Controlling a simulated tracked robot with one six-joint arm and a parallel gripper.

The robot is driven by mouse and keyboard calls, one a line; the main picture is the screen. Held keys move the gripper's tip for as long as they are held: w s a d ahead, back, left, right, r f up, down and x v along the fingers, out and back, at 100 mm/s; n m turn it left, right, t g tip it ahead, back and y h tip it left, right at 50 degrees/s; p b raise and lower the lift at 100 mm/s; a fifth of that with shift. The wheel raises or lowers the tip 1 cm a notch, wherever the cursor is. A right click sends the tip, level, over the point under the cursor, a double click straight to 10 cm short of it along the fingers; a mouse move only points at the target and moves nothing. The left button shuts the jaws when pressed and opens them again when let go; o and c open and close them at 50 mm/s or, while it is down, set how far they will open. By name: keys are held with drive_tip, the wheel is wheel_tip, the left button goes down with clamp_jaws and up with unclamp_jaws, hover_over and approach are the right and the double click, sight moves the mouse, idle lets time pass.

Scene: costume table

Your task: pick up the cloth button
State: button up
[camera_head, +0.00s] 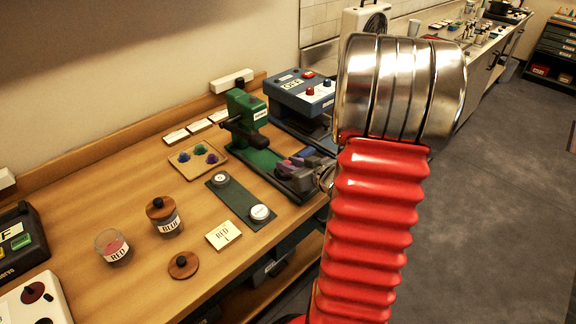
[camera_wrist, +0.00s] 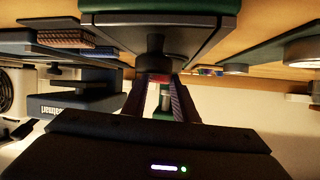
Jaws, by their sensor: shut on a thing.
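The green press (camera_head: 246,118) stands at the back right of the table, its green base (camera_head: 258,163) running toward my arm. My gripper (camera_head: 288,166) is low over the near end of that base. In the wrist view my gripper (camera_wrist: 157,88) has its two dark fingers closed in on a small round dark piece with a reddish edge, which looks like the cloth button (camera_wrist: 157,77). The piece sits against the end of a dark post (camera_wrist: 155,45); I cannot tell whether they touch.
A blue machine (camera_head: 302,92) stands close behind my gripper. A tray (camera_head: 184,168) of coloured knobs, a dark green strip (camera_head: 237,196) with two round pieces, a jar (camera_head: 167,222) and a card (camera_head: 224,235) lie to the left.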

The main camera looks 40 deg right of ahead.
wheel_tip(320, 180, up, 10)
idle(0.6)
drive_tip(key=shift+s+f, duration=0.1)
idle(0.5)
